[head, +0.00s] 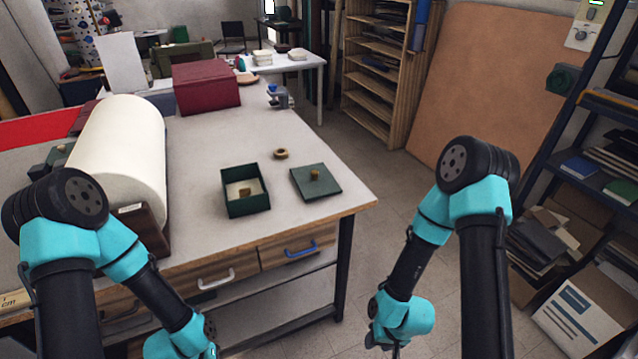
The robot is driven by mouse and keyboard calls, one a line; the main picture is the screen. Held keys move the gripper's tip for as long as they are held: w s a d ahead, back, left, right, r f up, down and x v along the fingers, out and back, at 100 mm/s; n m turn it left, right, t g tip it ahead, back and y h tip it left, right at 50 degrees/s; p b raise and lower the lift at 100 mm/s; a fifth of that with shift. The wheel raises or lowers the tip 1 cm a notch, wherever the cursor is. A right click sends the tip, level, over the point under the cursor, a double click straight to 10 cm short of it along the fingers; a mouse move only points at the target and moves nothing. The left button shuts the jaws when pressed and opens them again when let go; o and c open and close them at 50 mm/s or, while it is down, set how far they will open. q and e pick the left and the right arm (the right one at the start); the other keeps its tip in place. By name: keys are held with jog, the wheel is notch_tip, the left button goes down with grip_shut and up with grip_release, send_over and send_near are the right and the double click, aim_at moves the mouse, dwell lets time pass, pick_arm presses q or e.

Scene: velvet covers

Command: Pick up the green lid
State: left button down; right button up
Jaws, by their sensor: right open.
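The green lid (316,182) is a flat square with a small brass-brown knob on top. It lies flat on the table near its right front corner. Just left of it, apart, stands an open green box (246,207) with a pale lining and a small brownish object inside. My right gripper (396,350) is barely in view at the bottom edge, off the table's right side and well away from the lid. It is open. My left arm reaches down at the lower left; its gripper is below the picture.
A brown ring (281,154) lies behind the box and lid. A large white roll (120,150) on a wooden stand fills the table's left part. A maroon box (206,87) and a small grey clamp-like device (279,97) stand farther back. The tabletop around the lid is clear.

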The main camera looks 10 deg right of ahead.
pick_arm(q)
jog(key=c, duration=0.8)
grip_release()
